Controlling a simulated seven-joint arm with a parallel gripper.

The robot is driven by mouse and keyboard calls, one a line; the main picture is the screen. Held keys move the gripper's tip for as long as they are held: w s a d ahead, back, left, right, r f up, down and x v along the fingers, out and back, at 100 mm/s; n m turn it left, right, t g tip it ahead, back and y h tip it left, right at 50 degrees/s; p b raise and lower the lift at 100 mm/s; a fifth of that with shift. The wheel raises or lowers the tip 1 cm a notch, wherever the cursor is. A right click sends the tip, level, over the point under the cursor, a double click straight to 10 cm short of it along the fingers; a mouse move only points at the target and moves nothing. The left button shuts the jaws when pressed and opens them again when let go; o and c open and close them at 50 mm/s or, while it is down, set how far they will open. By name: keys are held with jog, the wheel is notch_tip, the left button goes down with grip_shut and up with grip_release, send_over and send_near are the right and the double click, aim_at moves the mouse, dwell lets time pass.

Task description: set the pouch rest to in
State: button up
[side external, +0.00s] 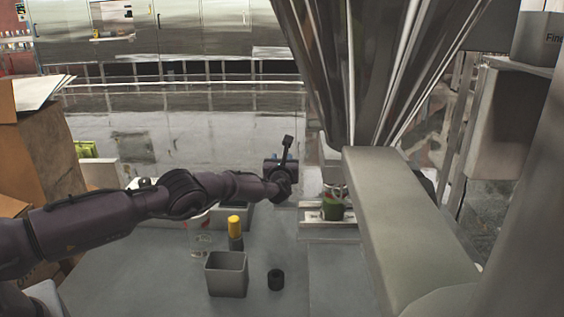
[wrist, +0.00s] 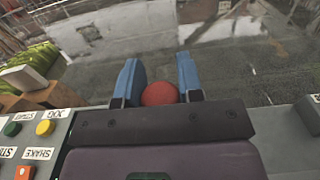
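My gripper (side external: 279,161) is above the bench, left of the grey chute arm, in the side external view. In the wrist view its two blue fingers (wrist: 158,72) stand apart. A round red knob (wrist: 160,94) shows between them, its lower part hidden by my gripper's body. It spans nearly the whole gap; I cannot tell whether the fingers press on it. No part is labelled as the pouch rest, so I cannot tell its position.
A panel with START, JOG and SHAKE buttons (wrist: 45,127) lies at the left of the wrist view. A grey open bin (side external: 226,274), a black ring (side external: 275,279) and a yellow-capped bottle (side external: 235,232) stand on the bench. A large grey arm-like housing (side external: 405,225) blocks the right side.

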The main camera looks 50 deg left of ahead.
grip_shut()
jog(key=shift+d, duration=0.1)
jog(key=v, duration=2.2)
jog(key=shift+s, duration=0.2)
jog(key=shift+d, duration=0.1)
jog(key=o, duration=0.7)
grip_release()
jog(key=shift+o, duration=0.3)
jog(key=shift+r, duration=0.1)
